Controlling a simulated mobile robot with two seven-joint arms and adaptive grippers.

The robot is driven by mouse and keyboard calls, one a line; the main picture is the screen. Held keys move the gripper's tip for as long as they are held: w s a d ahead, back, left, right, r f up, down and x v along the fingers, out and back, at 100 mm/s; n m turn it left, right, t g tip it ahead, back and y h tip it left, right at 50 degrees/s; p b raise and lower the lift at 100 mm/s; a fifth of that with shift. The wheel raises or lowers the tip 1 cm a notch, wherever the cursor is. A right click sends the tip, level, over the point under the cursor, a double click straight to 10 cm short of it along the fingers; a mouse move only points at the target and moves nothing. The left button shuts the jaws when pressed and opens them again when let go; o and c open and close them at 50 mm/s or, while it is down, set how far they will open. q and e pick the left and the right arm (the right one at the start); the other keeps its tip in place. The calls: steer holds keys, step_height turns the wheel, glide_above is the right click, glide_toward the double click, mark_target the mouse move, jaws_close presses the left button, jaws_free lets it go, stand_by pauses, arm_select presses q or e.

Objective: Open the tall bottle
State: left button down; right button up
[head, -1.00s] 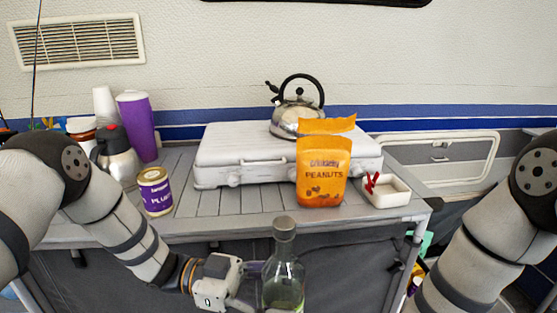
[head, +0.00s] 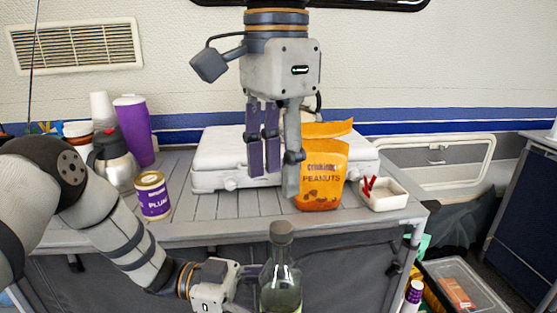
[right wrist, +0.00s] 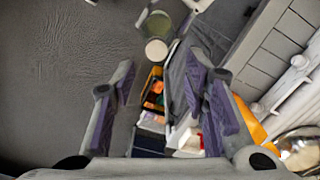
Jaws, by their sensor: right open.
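The tall bottle (head: 283,278) is clear glass with greenish contents and a dark cap (head: 282,232). It is upright in front of the table's front edge, low in the head view, its bottom cut off. My left gripper (head: 252,283) is shut on its body from the left; part of the grip is out of frame. My right gripper (head: 276,180) hangs from above with fingers down, open and empty. In the head view it shows above the cap, apart from it. Its spread fingers (right wrist: 165,85) also show in the right wrist view with nothing between them.
The table (head: 230,208) holds a purple-labelled plum can (head: 154,197), an orange peanuts bag (head: 320,178), a white case (head: 215,165) and a small white tray (head: 384,196). Cups and a flask stand at the left. A clear bin (head: 465,290) is at the lower right.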

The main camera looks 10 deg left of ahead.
mark_target(276, 226)
step_height(276, 226, down, 8)
steer(key=shift+r, duration=0.1)
